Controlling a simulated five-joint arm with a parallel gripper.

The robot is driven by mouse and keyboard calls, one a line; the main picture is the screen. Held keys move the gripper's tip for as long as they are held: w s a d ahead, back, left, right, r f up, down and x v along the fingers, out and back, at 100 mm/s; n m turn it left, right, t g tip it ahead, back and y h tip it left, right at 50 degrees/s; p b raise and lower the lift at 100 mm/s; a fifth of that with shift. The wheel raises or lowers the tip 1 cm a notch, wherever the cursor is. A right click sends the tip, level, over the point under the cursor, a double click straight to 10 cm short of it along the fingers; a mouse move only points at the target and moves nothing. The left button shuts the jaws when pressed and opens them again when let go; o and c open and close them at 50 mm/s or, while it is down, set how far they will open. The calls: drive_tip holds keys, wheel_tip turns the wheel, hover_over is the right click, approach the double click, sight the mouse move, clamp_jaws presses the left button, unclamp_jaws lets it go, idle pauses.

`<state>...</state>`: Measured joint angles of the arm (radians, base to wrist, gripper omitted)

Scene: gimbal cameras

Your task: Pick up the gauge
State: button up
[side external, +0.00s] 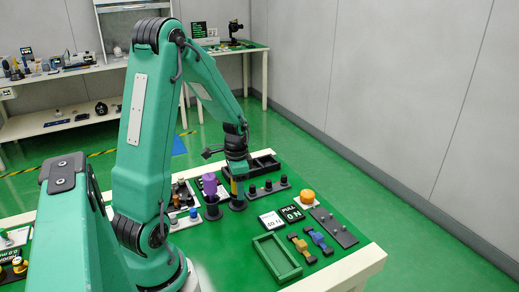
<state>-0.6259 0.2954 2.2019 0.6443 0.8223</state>
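My gripper (236,178) points down over the green-topped table, near its middle. Its fingers are small and dark here, so I cannot tell whether they are open or shut. Just under it stands a dark round base (238,204) with a yellow band above it; I cannot tell whether the band belongs to my gripper or to a thing below it. I cannot make out for sure which thing is the gauge. A purple piece (210,184) stands upright on a black round base just left of my gripper. A black display (291,213) reading "PULL 0 N" lies to the right.
A rail with black knobs (267,188) is close beside my gripper.

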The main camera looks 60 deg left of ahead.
drive_tip(key=c, duration=0.9)
drive_tip(key=shift+r, duration=0.15)
drive_tip(key=shift+r, duration=0.75)
wheel_tip(320, 180, up, 2)
drive_tip(key=shift+r, duration=0.1)
drive_tip(key=d+r, duration=0.2)
drive_tip(key=d, duration=0.2)
drive_tip(key=d+r, duration=0.2)
drive_tip(key=d, duration=0.1)
drive_tip(key=w+d+r, duration=0.1)
drive_tip(key=d+r, duration=0.2)
drive_tip(key=d, duration=0.1)
drive_tip(key=shift+d, duration=0.35)
